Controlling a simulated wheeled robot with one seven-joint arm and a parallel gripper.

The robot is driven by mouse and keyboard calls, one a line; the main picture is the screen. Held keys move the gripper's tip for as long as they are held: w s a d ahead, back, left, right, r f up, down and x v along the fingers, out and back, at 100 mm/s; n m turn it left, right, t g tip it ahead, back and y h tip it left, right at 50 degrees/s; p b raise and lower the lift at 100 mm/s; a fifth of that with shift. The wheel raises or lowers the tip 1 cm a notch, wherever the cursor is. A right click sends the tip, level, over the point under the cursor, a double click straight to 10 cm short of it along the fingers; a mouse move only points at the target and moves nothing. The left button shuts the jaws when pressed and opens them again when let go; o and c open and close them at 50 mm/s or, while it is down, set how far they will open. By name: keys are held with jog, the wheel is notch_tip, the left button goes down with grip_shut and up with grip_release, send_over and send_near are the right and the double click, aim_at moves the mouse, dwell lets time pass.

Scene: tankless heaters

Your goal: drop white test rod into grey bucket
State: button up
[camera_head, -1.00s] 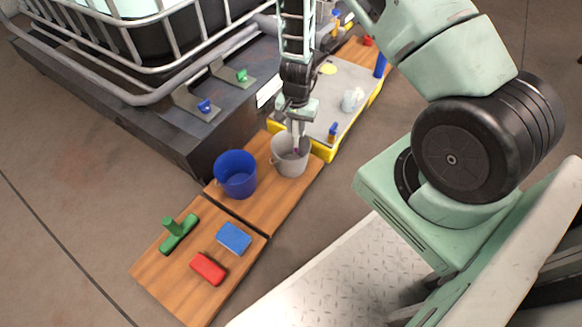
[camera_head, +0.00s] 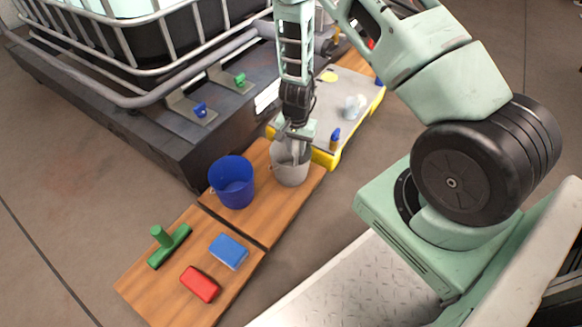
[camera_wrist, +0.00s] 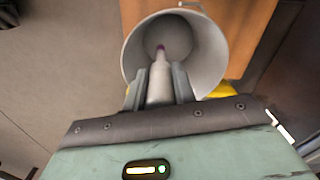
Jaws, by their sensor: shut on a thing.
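The grey bucket (camera_head: 291,171) stands on the far end of the wooden board, right of the blue bucket. My gripper (camera_head: 293,146) points down into the mouth of the grey bucket. In the wrist view my gripper (camera_wrist: 160,85) is shut on the white test rod (camera_wrist: 159,82), one finger on each side of it. The rod's dark reddish tip points into the grey bucket (camera_wrist: 205,45), within its rim. Whether the tip touches the bucket floor I cannot tell. In the head view the fingers and bucket rim largely hide the rod.
The blue bucket (camera_head: 232,182) stands close to the left of the grey one. A green T-shaped piece (camera_head: 168,246), a blue block (camera_head: 229,251) and a red block (camera_head: 199,284) lie on the nearer board. A yellow-edged grey platform (camera_head: 345,105) with small items is behind right.

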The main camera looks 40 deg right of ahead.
jog(key=o, duration=1.1)
jog(key=shift+c, duration=0.2)
jog(key=shift+r, duration=0.1)
notch_tip(320, 180, up, 17)
jog(key=p, duration=0.9)
jog(key=shift+r, duration=0.15)
